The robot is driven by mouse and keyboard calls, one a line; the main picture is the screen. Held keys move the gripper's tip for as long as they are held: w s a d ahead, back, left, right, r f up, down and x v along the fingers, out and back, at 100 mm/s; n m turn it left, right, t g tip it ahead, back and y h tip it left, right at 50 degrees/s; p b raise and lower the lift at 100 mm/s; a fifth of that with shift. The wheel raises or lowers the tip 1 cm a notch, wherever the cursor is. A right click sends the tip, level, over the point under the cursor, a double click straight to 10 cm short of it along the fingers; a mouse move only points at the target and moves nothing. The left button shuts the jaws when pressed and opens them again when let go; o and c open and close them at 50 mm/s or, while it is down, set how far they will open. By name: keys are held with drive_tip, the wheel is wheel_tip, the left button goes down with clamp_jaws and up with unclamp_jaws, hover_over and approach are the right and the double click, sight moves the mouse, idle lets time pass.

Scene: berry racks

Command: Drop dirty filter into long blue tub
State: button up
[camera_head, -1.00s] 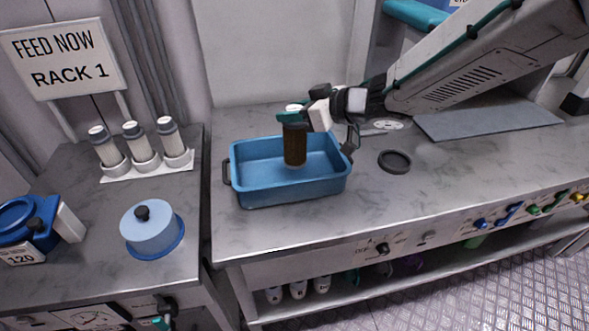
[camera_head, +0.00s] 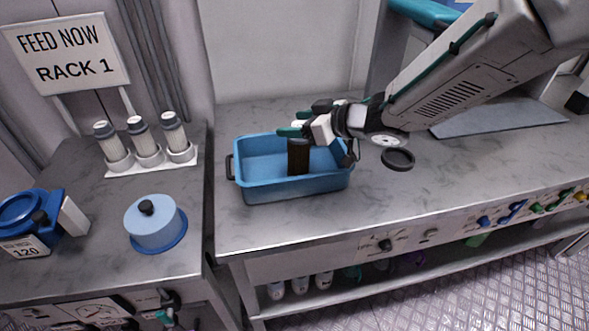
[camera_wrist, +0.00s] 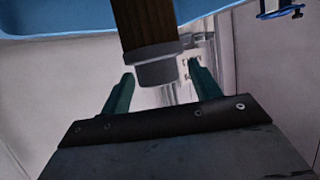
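The long blue tub (camera_head: 282,189) sits on the grey counter, and its wall also shows in the wrist view (camera_wrist: 65,22). The dirty filter (camera_head: 298,157), a dark brown cylinder, is upright inside the tub. In the wrist view the brown filter (camera_wrist: 148,25) ends in a grey cap between the fingertips. My gripper (camera_head: 292,128) is above the tub, by the filter's upper end. In the wrist view its green fingers (camera_wrist: 162,78) are spread, with a gap on each side of the cap. The filter's lower end is hidden by the tub's front wall.
A black ring (camera_head: 397,158) lies on the counter right of the tub. A grey mat (camera_head: 490,120) lies farther right. On the left bench are several white filters (camera_head: 140,134) in a holder, a round blue pot (camera_head: 153,225) and a blue device (camera_head: 30,218). The counter's front right is clear.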

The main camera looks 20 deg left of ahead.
drive_tip(key=v, duration=0.7)
drive_tip(key=shift+d, duration=0.35)
drive_tip(key=shift+r, duration=0.1)
